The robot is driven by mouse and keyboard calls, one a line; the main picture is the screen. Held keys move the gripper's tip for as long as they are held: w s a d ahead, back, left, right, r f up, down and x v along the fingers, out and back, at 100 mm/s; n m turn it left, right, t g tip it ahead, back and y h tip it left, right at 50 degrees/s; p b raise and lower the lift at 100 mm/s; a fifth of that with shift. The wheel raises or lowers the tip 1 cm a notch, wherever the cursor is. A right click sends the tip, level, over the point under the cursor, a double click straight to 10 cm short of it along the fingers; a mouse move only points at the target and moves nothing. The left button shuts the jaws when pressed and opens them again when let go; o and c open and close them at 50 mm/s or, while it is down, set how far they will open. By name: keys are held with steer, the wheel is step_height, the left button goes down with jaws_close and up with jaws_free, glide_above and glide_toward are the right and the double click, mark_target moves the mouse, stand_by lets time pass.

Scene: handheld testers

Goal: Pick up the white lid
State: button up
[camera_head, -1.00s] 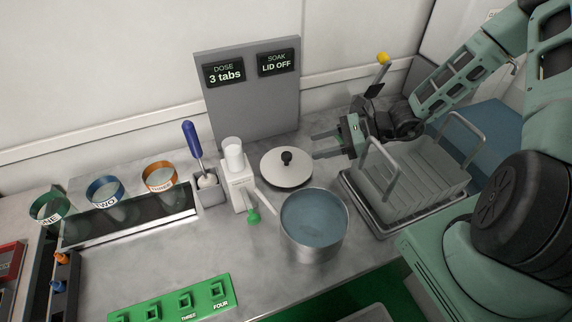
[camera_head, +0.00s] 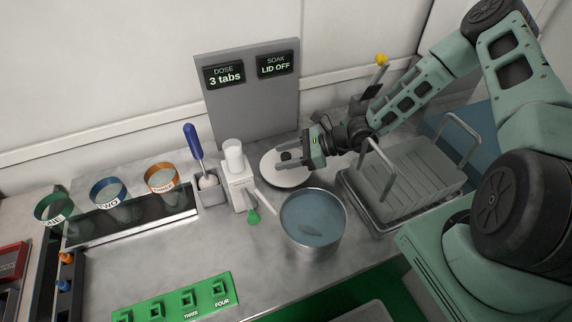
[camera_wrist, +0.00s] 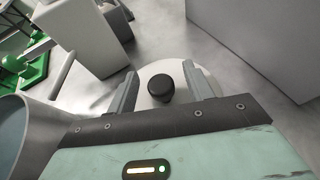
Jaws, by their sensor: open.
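The white lid (camera_head: 284,178) with a black knob lies on the counter behind the pot (camera_head: 313,222). My gripper (camera_head: 290,157) is open, with its fingers over the lid on either side of the knob. In the wrist view the black knob (camera_wrist: 161,86) stands between the two fingertips of my gripper (camera_wrist: 164,85), apart from both. The white lid (camera_wrist: 185,69) shows around the knob, and its near part is hidden by my gripper. The pot's rim shows at the left of the wrist view (camera_wrist: 30,125).
A white dispenser (camera_head: 238,180) stands left of the lid, with a brush holder (camera_head: 208,190) beside it. A dish rack (camera_head: 410,180) stands to the right. A grey sign panel (camera_head: 250,115) rises behind the lid.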

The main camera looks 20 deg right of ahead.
steer(key=c, duration=1.1)
steer(key=shift+r, duration=0.15)
